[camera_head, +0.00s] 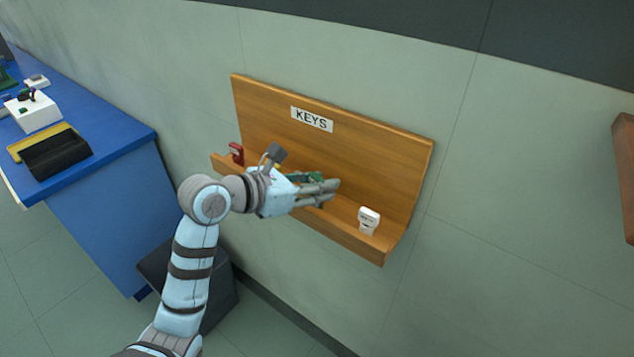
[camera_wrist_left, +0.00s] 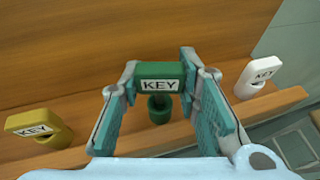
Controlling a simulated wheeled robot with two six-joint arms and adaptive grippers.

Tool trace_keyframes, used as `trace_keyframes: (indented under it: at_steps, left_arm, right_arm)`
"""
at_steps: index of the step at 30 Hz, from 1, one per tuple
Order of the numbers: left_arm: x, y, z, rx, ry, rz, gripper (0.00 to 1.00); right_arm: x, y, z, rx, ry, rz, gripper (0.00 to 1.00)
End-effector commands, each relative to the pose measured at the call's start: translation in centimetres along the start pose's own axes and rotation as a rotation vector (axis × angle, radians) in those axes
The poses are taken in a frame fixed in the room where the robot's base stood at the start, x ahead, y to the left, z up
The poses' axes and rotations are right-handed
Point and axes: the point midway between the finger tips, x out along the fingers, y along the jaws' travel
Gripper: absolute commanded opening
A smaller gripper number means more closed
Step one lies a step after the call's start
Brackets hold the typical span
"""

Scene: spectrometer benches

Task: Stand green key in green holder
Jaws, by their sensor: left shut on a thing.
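The green key (camera_wrist_left: 160,78), with a white KEY label, is between the fingers of my left gripper (camera_head: 326,190) at the wooden key shelf. My left gripper is shut on the key. In the left wrist view a dark green round piece (camera_wrist_left: 158,108) shows just below the key's head at the shelf; I cannot tell whether it is the key's lower part or a holder. In the head view only a little green (camera_head: 317,178) shows behind the fingers. No green holder can be made out for certain. My right gripper is out of view.
The wooden shelf (camera_head: 345,240) under a KEYS sign (camera_head: 312,119) also carries a red key (camera_head: 237,153), a yellow key (camera_wrist_left: 38,131) and a white key (camera_head: 369,219). A blue bench (camera_head: 120,150) at left bears a white box (camera_head: 34,112) and a black-and-yellow piece (camera_head: 56,154).

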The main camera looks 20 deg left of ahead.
Motion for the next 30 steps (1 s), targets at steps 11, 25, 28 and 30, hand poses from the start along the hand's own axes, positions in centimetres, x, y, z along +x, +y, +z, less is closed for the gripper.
trace_keyframes:
  at_steps: [11,25,28,30]
  left_arm:
    - [0.2,0.0,-0.4,0.0,0.0,0.0,0.07]
    - [0.5,0.0,-1.3,0.0,0.0,0.0,0.07]
    - [0.6,0.0,-1.5,0.0,0.0,0.0,0.07]
    - [0.7,0.0,-1.6,0.0,0.0,0.0,0.07]
  right_arm:
    - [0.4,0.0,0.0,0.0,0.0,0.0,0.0]
    - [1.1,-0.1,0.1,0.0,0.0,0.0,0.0]
    - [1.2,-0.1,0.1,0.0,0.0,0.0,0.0]
    - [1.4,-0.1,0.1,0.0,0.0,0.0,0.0]
